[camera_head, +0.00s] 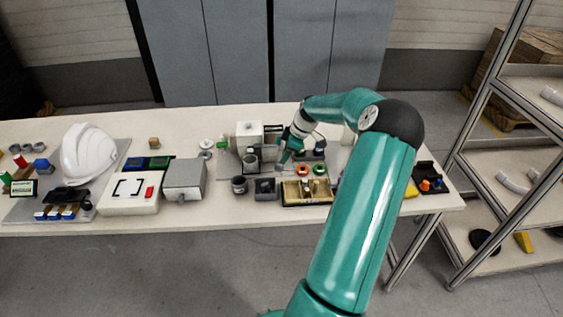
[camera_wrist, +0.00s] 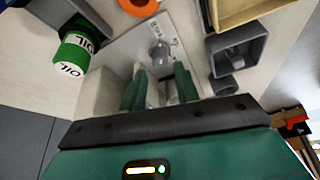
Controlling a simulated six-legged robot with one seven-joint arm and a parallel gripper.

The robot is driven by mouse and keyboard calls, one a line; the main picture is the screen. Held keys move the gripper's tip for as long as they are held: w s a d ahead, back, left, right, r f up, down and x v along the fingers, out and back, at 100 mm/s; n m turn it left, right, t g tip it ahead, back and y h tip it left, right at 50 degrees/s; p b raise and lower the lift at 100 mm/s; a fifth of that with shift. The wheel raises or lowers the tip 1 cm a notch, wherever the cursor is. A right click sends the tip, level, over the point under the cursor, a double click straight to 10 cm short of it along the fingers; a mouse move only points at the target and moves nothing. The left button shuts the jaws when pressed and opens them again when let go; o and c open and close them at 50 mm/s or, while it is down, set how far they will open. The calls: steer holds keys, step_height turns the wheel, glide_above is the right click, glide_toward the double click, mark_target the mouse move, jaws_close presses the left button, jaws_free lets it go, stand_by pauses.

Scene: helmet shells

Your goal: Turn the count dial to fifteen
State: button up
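My gripper (camera_head: 281,167) reaches down to the middle of the workbench in the head view. In the wrist view its two green fingers (camera_wrist: 160,72) stand apart with a gap between them. A small grey round knob (camera_wrist: 160,53), which looks like the count dial, sits on a pale plate (camera_wrist: 186,35) just beyond the fingertips, roughly in line with the gap. Small dark marks lie beside the knob, too small to read, so its setting cannot be told. I see no clear contact between fingers and knob. In the head view I cannot make out the dial.
A green oil can (camera_wrist: 74,55) and an orange ring (camera_wrist: 139,5) lie near the fingers. A grey square holder (camera_wrist: 236,52) and a wooden tray (camera_head: 306,202) are close by. A white helmet (camera_head: 88,155) and a white box (camera_head: 131,196) stand further left on the bench.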

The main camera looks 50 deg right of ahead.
mark_target(279, 166)
steer(key=x, duration=0.4)
steer(key=shift+f, duration=0.1)
jaws_close()
